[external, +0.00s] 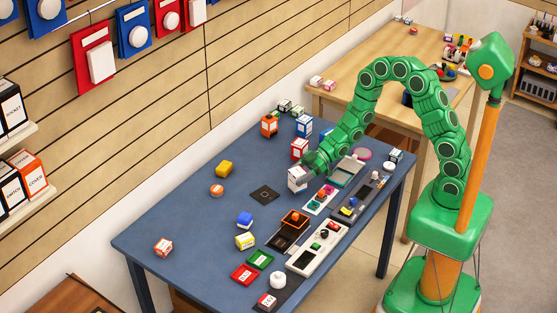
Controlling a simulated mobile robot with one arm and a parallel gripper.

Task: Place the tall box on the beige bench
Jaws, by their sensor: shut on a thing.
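My gripper (308,167) is above the blue table (190,210), at the end of my green arm. It is shut on a small white box (297,179) with a dark and reddish mark, which appears to be the tall box. The fingers partly cover the box, and I cannot tell whether its bottom touches the table. The beige bench (345,72) with a light wooden top stands behind the blue table, at the upper right.
Small white-and-pink boxes (316,82) sit on the bench's left end, and several coloured items (458,48) crowd its right end. Its middle top is mostly clear. Upright boxes (299,149) stand behind my gripper. Trays and panels (317,248) cover the blue table's right side.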

